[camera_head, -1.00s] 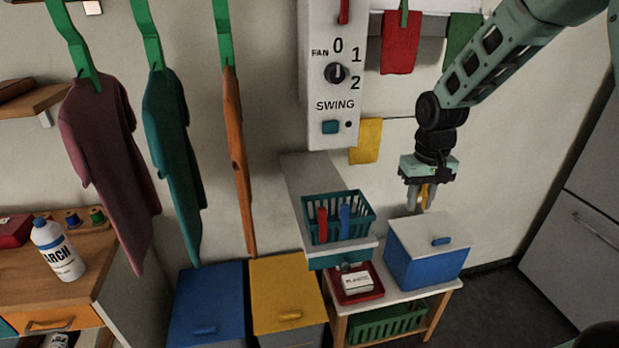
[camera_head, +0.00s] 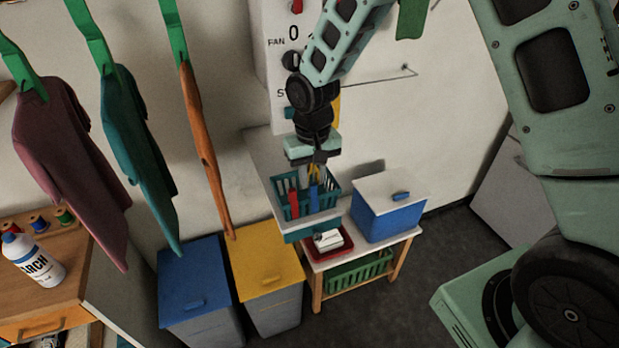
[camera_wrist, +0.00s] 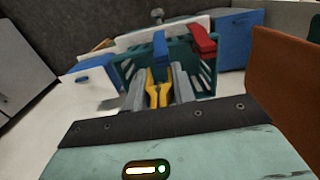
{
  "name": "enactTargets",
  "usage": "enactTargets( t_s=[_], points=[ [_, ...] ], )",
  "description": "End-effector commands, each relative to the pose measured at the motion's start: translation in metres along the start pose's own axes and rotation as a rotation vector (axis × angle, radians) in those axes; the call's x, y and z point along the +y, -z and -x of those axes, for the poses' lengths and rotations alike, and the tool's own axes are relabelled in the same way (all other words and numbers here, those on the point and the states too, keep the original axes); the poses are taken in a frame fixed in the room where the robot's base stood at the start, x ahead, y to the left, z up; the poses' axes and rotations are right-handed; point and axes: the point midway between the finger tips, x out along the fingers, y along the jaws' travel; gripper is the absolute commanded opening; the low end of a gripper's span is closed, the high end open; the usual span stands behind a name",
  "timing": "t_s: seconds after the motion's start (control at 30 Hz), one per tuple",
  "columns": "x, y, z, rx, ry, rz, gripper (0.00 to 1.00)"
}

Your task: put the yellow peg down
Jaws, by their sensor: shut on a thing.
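My gripper (camera_head: 312,174) points down over the teal basket and is shut on the yellow peg (camera_head: 315,170). In the wrist view the yellow peg (camera_wrist: 158,92) sits between the two grey fingers. The teal basket (camera_head: 331,200) stands on a pale ledge; its wall also shows in the wrist view (camera_wrist: 124,76). A red peg (camera_head: 293,199) and a blue peg (camera_head: 313,200) are at the basket; in the wrist view the blue peg (camera_wrist: 160,46) and red peg (camera_wrist: 203,40) lie beyond the fingers. I cannot tell whether the yellow peg touches the basket.
A blue box with a white lid (camera_head: 392,220) stands right of the basket on a small table. A red tray (camera_head: 343,252) with a white packet is below. Blue (camera_head: 200,280) and yellow (camera_head: 265,258) bins stand left. Clothes hang at far left.

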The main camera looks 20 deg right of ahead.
Motion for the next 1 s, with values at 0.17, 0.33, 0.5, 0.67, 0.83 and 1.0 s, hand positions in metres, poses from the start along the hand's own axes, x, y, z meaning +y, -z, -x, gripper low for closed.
enactTargets(
  t_s=[0.17, 0.33, 0.5, 0.67, 0.83, 1.0],
  points=[
    [-0.007, 0.0, -0.001, 0.0, -0.001, -0.001, 0.04],
    [-0.007, -0.001, -0.014, -0.004, -0.002, 0.0, 0.04],
    [-0.007, -0.001, -0.031, -0.002, -0.001, 0.001, 0.04],
    [-0.007, 0.0, -0.036, 0.0, -0.001, 0.0, 0.04],
    [-0.006, 0.0, -0.037, 0.0, -0.001, 0.0, 0.04],
    [-0.006, 0.0, -0.042, 0.0, -0.001, -0.001, 0.04]
  ],
)
